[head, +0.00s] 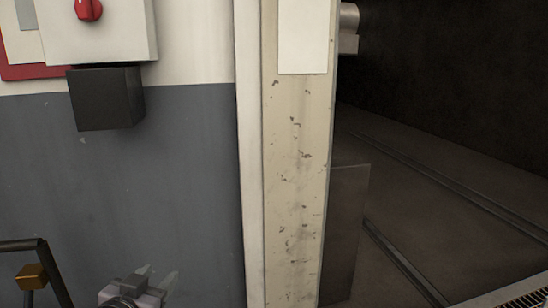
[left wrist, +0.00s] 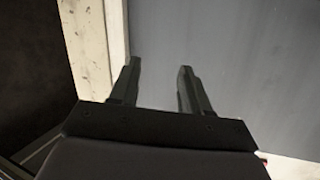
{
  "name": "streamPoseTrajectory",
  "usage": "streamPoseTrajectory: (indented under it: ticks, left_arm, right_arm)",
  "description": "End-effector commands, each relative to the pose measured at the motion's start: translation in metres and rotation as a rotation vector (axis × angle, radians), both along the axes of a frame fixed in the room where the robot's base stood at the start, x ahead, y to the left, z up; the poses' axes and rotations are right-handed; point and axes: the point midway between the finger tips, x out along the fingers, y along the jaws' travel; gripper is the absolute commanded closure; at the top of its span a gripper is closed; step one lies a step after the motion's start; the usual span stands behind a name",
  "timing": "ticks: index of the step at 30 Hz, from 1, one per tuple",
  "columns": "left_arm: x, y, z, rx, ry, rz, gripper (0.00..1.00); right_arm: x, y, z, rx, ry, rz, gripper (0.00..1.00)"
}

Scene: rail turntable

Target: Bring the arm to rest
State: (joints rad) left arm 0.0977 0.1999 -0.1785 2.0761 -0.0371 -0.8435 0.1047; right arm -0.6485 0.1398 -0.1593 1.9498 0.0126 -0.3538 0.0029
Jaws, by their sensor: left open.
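My left gripper (head: 152,276) shows at the bottom of the head view, low in front of the grey lower wall. In the left wrist view my left gripper (left wrist: 159,80) has its two dark fingers apart, with nothing between them. Beyond the fingers is the grey wall (left wrist: 235,50). The fingers look clear of it, but the distance is hard to judge. Most of the arm is out of the head view. My right gripper is in neither view.
A worn cream post (head: 292,180) stands right of the gripper. A box with a red knob (head: 88,9) and a black box (head: 105,98) are on the wall. A dark rail (head: 20,244) with a brass-coloured block (head: 31,277) is at lower left. Floor rails (head: 440,175) run through the dark opening.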

Motion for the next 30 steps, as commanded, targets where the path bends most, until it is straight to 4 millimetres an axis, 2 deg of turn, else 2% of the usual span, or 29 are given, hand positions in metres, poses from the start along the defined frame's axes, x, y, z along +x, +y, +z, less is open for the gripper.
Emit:
streamPoseTrajectory:
  ticks: [1, 6, 12, 15, 18, 21, 29, 30]
  left_arm:
    - [-0.013, -0.002, -0.029, -0.005, 0.046, -0.009, 0.53]
    - [-0.062, -0.01, -0.109, -0.027, 0.157, -0.039, 0.53]
    - [-0.139, -0.016, -0.187, -0.055, 0.282, -0.059, 0.53]
    - [-0.176, -0.018, -0.212, -0.066, 0.331, -0.062, 0.53]
    - [-0.203, -0.02, -0.229, -0.076, 0.365, -0.063, 0.53]
    - [-0.219, -0.02, -0.237, -0.081, 0.383, -0.064, 0.53]
    - [-0.225, -0.021, -0.24, -0.083, 0.389, -0.065, 0.53]
    - [-0.225, -0.021, -0.24, -0.082, 0.389, -0.065, 0.53]
  right_arm:
    - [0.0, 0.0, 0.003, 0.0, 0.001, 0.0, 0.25]
    - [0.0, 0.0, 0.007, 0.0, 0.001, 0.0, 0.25]
    - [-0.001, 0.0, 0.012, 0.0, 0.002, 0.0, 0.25]
    - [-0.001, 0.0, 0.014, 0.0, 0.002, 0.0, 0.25]
    - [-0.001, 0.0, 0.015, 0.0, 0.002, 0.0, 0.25]
    - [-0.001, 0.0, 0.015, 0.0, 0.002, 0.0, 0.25]
    - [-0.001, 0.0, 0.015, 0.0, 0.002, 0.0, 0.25]
    - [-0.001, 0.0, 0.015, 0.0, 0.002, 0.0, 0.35]
